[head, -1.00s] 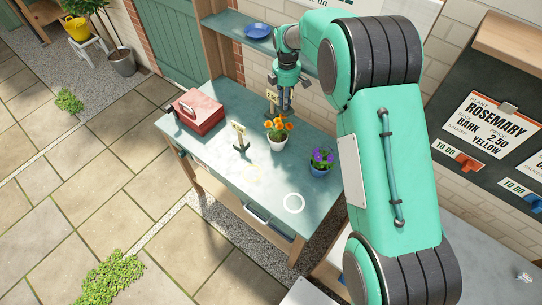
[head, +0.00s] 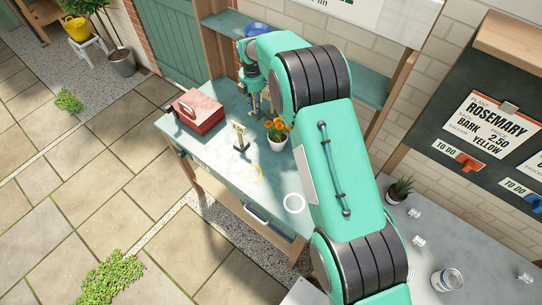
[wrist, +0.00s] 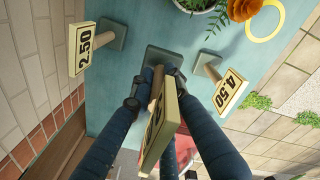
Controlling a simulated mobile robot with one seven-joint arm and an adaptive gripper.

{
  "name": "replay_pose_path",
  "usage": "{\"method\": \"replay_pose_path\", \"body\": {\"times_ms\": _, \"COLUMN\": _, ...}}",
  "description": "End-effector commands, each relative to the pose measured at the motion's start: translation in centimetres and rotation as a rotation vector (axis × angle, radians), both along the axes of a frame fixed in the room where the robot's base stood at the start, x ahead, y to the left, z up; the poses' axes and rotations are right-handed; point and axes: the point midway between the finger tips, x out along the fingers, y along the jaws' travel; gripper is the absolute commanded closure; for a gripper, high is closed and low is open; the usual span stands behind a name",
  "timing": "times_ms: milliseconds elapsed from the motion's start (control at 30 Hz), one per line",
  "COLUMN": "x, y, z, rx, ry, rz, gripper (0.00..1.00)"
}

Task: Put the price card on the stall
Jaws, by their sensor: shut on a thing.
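My gripper (head: 254,112) is at the back of the green stall table (head: 215,165), near the wall. In the wrist view my gripper (wrist: 153,87) is shut on the stem of a price card (wrist: 160,136) with a dark square base. The held card's number is mostly hidden by its steep angle. I cannot tell whether its base touches the table. A 2.50 card (wrist: 84,48) stands to its left and a 4.50 card (wrist: 232,91) to its right in the wrist view. A standing card shows in the head view (head: 239,132), in front of my gripper.
A red box (head: 198,112) sits at the table's left end. An orange-flowered pot (head: 277,138) stands right of my gripper. A yellow ring (head: 259,172) and white ring (head: 293,203) mark clear tabletop in front. A shelf with a blue plate (head: 256,30) is above.

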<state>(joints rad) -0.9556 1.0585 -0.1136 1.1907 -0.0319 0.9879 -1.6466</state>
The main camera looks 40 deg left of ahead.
Motion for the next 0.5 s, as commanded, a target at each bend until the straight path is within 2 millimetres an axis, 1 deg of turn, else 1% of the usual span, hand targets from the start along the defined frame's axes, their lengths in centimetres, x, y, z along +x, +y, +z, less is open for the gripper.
{"method": "replay_pose_path", "body": {"times_ms": 167, "x": 0.0, "y": 0.0, "z": 0.0, "rx": 0.001, "ry": 0.000, "rz": -0.001, "gripper": 1.00}}
{"method": "replay_pose_path", "body": {"times_ms": 267, "x": 0.0, "y": 0.0, "z": -0.4, "rx": -0.001, "ry": 0.000, "rz": -0.001, "gripper": 1.00}}
{"method": "replay_pose_path", "body": {"times_ms": 367, "x": 0.0, "y": 0.0, "z": -1.4, "rx": -0.001, "ry": 0.000, "rz": -0.001, "gripper": 1.00}}
{"method": "replay_pose_path", "body": {"times_ms": 500, "x": 0.0, "y": -0.1, "z": -3.5, "rx": -0.003, "ry": 0.001, "rz": -0.001, "gripper": 1.00}}
